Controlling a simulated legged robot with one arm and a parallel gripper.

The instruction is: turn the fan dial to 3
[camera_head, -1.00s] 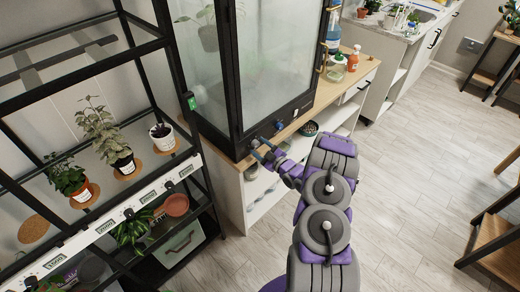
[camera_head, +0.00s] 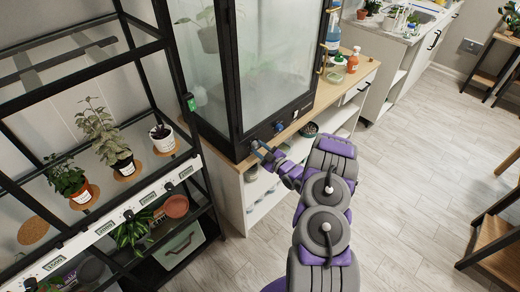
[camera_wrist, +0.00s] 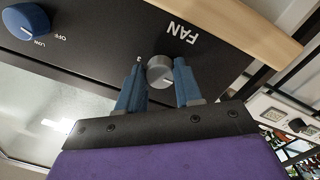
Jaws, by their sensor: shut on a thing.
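The grey fan dial (camera_wrist: 160,70) sits on the black front panel of the glass cabinet (camera_head: 262,62), below the upside-down word FAN in the wrist view. My gripper (camera_wrist: 158,76) has its two blue fingers on either side of this dial and is shut on it. One small mark shows beside the dial, too small to read surely; the dial's setting cannot be told. In the head view my gripper (camera_head: 260,149) is at the cabinet's lower front panel and hides the dial.
A blue knob (camera_wrist: 25,24) marked LOW and OFF is on the same panel. The cabinet stands on a wooden-topped counter (camera_head: 339,88). A black shelf rack with potted plants (camera_head: 102,135) is close on the left. Open floor (camera_head: 400,175) lies to the right.

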